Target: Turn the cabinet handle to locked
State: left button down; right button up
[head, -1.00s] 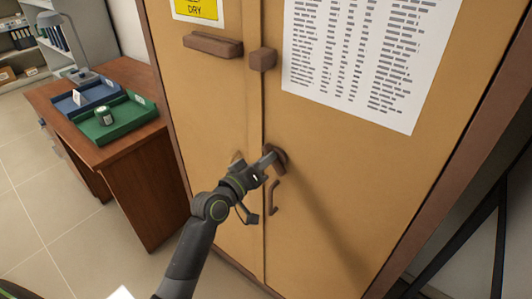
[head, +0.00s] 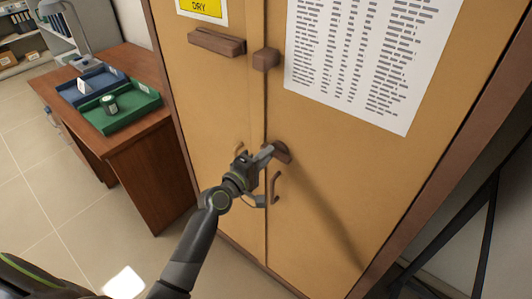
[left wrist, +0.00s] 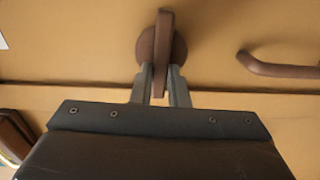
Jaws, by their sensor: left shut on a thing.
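The tan cabinet (head: 330,185) has a brown turn handle (head: 283,152) on its right door, close to the seam between the doors. In the left wrist view the handle (left wrist: 164,40) is a flat bar across a round base, roughly at right angles to the door seam. My left gripper (head: 268,154) is shut on this bar. My right gripper is not in view.
A curved pull handle (head: 275,187) sits just below the turn handle. A brown block (head: 265,59) and a bar (head: 216,43) are higher on the doors. A wooden desk (head: 140,150) with a green tray (head: 121,122) and a blue tray (head: 70,92) stands left.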

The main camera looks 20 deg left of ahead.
pick_arm(q)
jog(key=shift+f+n, duration=0.1)
jog(key=shift+n, duration=0.3)
jog(key=c, duration=1.4)
grip_release()
jog(key=b+v, duration=0.2)
jog(key=v, duration=1.5)
jog(key=shift+s+b, duration=0.2)
jog(key=shift+b, duration=0.2)
jog(key=shift+a, duration=0.1)
